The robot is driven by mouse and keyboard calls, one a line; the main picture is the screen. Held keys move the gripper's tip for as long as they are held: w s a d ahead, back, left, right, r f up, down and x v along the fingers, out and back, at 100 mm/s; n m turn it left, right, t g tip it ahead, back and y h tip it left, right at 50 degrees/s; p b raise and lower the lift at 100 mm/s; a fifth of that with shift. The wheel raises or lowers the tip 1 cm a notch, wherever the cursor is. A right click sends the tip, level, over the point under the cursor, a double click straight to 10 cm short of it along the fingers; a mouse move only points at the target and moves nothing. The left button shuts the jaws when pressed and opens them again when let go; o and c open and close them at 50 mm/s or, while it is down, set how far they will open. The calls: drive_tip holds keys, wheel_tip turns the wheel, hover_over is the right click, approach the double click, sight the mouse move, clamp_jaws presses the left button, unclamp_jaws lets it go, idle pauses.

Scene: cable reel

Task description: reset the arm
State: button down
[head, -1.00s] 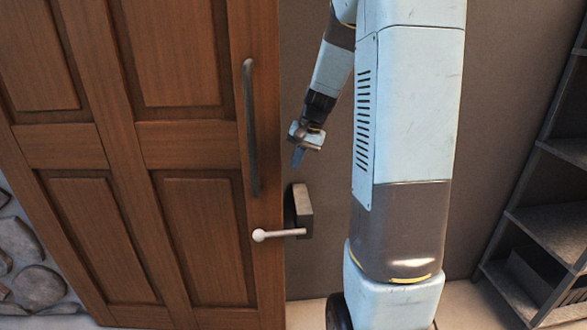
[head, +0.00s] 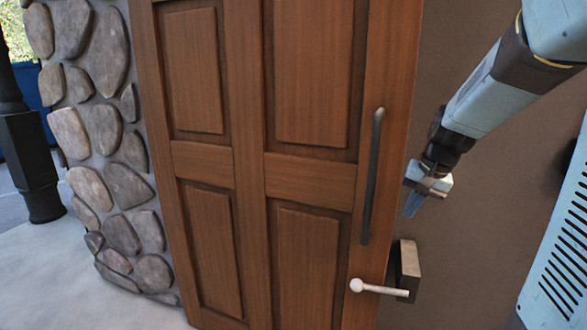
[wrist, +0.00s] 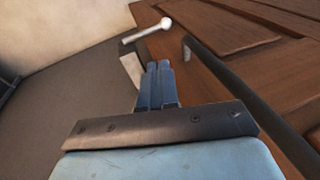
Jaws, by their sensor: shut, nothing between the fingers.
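My gripper (head: 414,202) points downward in the head view, to the right of the wooden door's long dark handle and above the lever lock. In the wrist view my gripper (wrist: 158,68) shows two blue fingers side by side, shut with nothing between them. My arm (head: 490,95) reaches down to it from the upper right. The gripper looks apart from the door and the lock, though the exact gap is hard to judge.
The panelled wooden door (head: 309,180) carries a long dark vertical handle (head: 372,180). A lever with a pale round knob (head: 378,288) sits on a grey box (head: 407,268) below the gripper. A stone wall (head: 105,130) and a dark post (head: 30,160) stand at left. Pale floor (head: 90,275) is clear.

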drive_tip(key=s+a+r+n+t+h, duration=0.1)
drive_tip(key=s+a+r+n, duration=0.1)
drive_tip(key=s, duration=0.7)
drive_tip(key=s+a+r+n+t+h, duration=0.1)
drive_tip(key=s+r, duration=0.4)
drive_tip(key=s, duration=0.5)
drive_tip(key=shift+s+a+n+t, duration=0.15)
drive_tip(key=shift+a+n+t, duration=0.35)
drive_tip(key=shift+a+n, duration=0.55)
drive_tip(key=shift+a, duration=0.25)
